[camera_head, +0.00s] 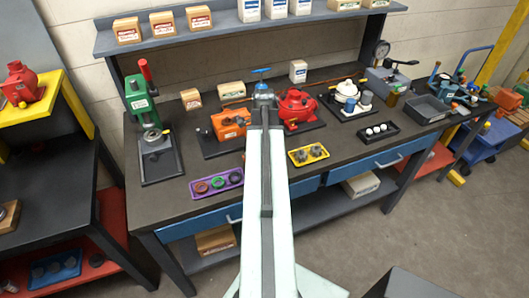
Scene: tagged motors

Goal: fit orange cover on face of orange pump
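The orange pump (230,124) sits on a dark base plate on the workbench, just left of my arm, which partly covers that area. Its face is too small to make out clearly. I cannot pick out an orange cover. A purple tray (194,195) in front of the pump holds ring-shaped parts, including a red ring (201,187) and a green ring (217,182). My pale arm reaches up the middle of the picture over the bench. My gripper does not show clearly at its far end, so I cannot see whether it holds anything.
A red pump (297,108) and a blue handwheel (261,71) stand near my arm's end. A green press (141,100) is at left. A yellow tray (325,153) and a black tray (396,128) lie to the right. A shelf (240,30) with boxes hangs behind the bench.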

